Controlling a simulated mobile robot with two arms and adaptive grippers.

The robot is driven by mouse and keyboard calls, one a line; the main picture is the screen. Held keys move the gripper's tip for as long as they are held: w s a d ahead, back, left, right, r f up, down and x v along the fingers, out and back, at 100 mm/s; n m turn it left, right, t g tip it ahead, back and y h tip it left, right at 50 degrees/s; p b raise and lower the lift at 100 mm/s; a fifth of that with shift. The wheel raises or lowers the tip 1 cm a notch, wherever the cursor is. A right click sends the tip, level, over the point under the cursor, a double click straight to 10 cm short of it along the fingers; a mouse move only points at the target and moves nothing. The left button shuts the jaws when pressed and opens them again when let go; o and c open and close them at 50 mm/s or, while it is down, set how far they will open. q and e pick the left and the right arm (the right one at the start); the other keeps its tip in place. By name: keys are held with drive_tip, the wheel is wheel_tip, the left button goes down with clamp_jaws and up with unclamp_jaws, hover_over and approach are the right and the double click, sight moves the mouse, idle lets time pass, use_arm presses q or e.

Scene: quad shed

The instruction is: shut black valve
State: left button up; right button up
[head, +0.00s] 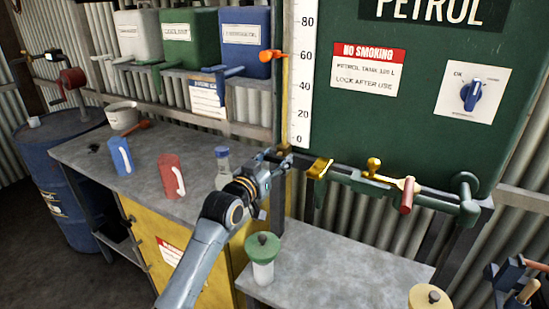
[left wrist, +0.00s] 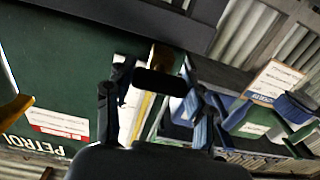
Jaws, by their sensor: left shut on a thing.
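The black valve's handle (left wrist: 160,83) shows in the left wrist view as a dark, rounded bar between my fingertips. My left gripper (head: 280,157) is at the left end of the green pipe (head: 350,180) under the petrol tank, and it also shows in the left wrist view (left wrist: 158,84). It is shut on the black handle. In the head view the gripper hides most of the black valve, so its angle cannot be told there.
The green tank (head: 420,130) rises behind. A green-lidded jar (head: 263,258) stands on the low shelf (head: 335,262). Jugs stand on the left bench (head: 90,152).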

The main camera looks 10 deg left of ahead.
use_arm(q)
drive_tip(key=o, duration=1.2)
drive_tip(key=v, duration=1.2)
drive_tip(key=shift+f, duration=0.1)
